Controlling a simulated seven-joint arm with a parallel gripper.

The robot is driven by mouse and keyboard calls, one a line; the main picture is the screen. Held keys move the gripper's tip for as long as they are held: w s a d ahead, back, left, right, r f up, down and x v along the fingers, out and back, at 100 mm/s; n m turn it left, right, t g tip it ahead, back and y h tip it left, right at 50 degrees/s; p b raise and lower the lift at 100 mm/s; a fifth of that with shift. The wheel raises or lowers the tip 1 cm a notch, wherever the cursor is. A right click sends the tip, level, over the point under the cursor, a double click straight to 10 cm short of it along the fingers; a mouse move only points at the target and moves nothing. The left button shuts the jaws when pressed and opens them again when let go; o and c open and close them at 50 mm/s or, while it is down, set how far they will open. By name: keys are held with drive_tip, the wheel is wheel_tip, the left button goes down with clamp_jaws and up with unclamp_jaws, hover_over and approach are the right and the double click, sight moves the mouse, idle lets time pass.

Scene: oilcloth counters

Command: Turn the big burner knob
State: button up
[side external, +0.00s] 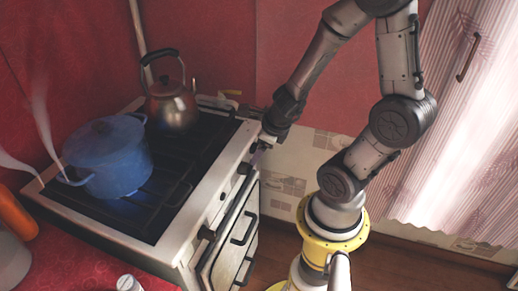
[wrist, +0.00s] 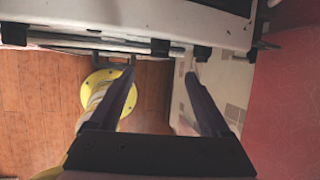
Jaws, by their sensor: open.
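The stove (side external: 232,137) has dark knobs along its white front panel. The knob at the near end (side external: 205,233) looks largest in the side view, though nearness may add to this; I cannot tell for sure which is the big burner knob. My gripper (side external: 260,153) is open at the far end of the panel, near another dark knob (side external: 243,168). In the wrist view my gripper's fingers (wrist: 160,70) are apart. A dark knob (wrist: 160,48) shows beyond and between the fingertips, and another (wrist: 201,53) is near the right fingertip. Nothing is held.
A blue pot (side external: 108,160) stands on the near part of the stovetop over a blue flame. A metal kettle (side external: 172,106) is at the back. The oven door handle (side external: 243,228) juts out below the knobs. The wooden floor (side external: 400,270) before the stove is clear.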

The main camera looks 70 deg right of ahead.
drive_tip(key=w+a+r+t+y, duration=0.1)
drive_tip(key=w+a+y, duration=0.1)
drive_tip(key=w, duration=0.1)
drive_tip(key=g+y, duration=0.1)
drive_tip(key=y, duration=0.1)
approach(248, 165)
drive_tip(key=shift+x, duration=5.05)
drive_tip(key=shift+s, duration=0.15)
clamp_jaws()
